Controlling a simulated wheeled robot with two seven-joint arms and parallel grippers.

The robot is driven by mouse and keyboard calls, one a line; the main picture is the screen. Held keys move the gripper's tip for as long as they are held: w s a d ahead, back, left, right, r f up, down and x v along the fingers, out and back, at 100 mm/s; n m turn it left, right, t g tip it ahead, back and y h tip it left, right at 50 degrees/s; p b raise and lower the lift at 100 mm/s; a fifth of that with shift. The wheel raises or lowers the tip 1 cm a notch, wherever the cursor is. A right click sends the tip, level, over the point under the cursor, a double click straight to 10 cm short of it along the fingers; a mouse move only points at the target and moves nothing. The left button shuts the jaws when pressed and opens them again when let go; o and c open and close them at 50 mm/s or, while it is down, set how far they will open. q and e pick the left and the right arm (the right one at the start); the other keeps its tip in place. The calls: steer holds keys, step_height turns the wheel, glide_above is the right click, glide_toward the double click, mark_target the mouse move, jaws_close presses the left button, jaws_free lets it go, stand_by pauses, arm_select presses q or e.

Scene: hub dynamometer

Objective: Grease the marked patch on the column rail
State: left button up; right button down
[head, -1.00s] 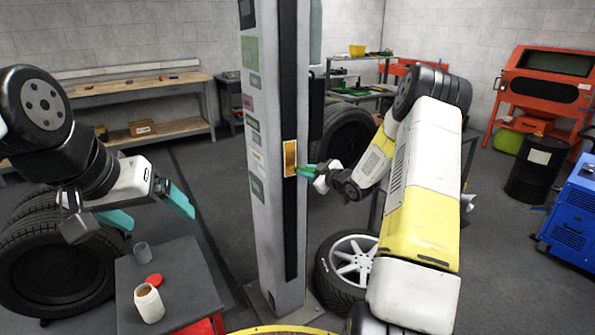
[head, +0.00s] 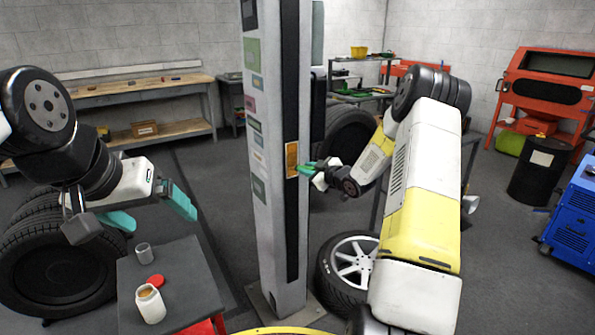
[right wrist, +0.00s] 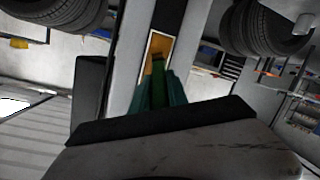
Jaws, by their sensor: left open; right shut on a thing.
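The column (head: 270,215) stands upright in the middle of the head view, with a dark rail on its face. The marked patch (head: 291,158) is an amber rectangle with a pale border on that rail; it also shows in the right wrist view (right wrist: 157,45). My right gripper (head: 313,168) is shut on a green-handled tool (right wrist: 158,88), whose tip is at the patch; I cannot tell if it touches. An open white jar (head: 150,306) with brown content stands on the grey cart top (head: 185,270). My left gripper (head: 152,214) is open and empty above the cart.
A red lid (head: 155,281) and a grey cup (head: 144,253) are by the jar. A workbench (head: 140,88) is behind.

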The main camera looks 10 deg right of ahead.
steer(key=shift+r, duration=3.3)
steer(key=shift+f, duration=3.8)
steer(key=s+d, duration=0.2)
steer(key=s, duration=0.3)
steer(key=shift+s, duration=0.35)
steer(key=shift+s, duration=0.1)
steer(key=shift+s+d, duration=0.3)
steer(key=shift+s, duration=0.35)
steer(key=shift+s+d, duration=0.25)
steer(key=shift+s, duration=0.4)
